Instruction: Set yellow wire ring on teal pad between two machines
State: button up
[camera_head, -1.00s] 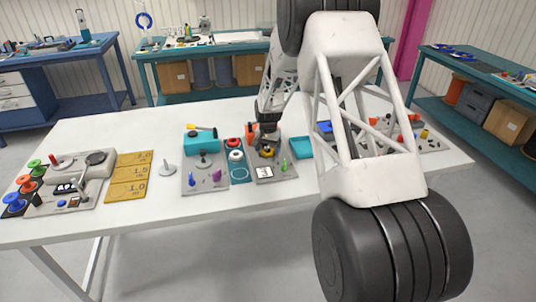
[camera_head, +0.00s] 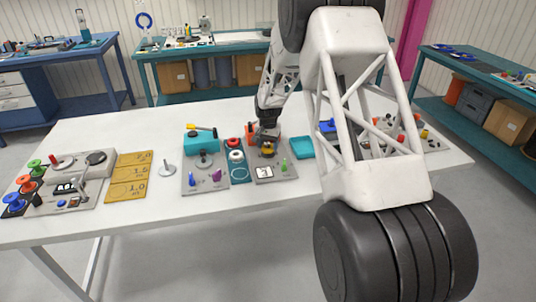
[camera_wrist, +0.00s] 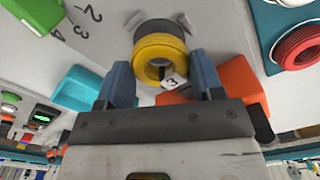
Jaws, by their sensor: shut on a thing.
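The yellow wire ring (camera_head: 267,149) is at the right-hand machine (camera_head: 272,175), and my gripper (camera_head: 266,139) is down at it. In the wrist view the yellow ring (camera_wrist: 160,48) sits between my blue fingers (camera_wrist: 163,78), which are shut on it. A dark round part shows just behind the ring; I cannot tell whether they touch. The teal pad (camera_head: 239,177) lies between this machine and the left-hand machine (camera_head: 203,180). A red ring (camera_head: 233,141) and a white ring (camera_head: 236,155) are on its far and middle parts. Its near part shows a bare circle.
The left-hand machine has a teal block (camera_head: 200,142) with a yellow-handled lever. An orange part (camera_wrist: 238,82) stands beside my fingers. A teal tray (camera_head: 301,148) lies to the right. A green peg (camera_head: 284,164) rises near the right machine's front. The front table strip is clear.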

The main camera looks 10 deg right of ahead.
jog(key=shift+r, duration=2.7)
send_over(240, 173)
notch_tip(240, 173, down, 2)
jog(key=shift+f, duration=0.15)
jog(key=shift+f, duration=2.3)
jog(key=shift+f, duration=0.3)
jog(key=o, duration=1.1)
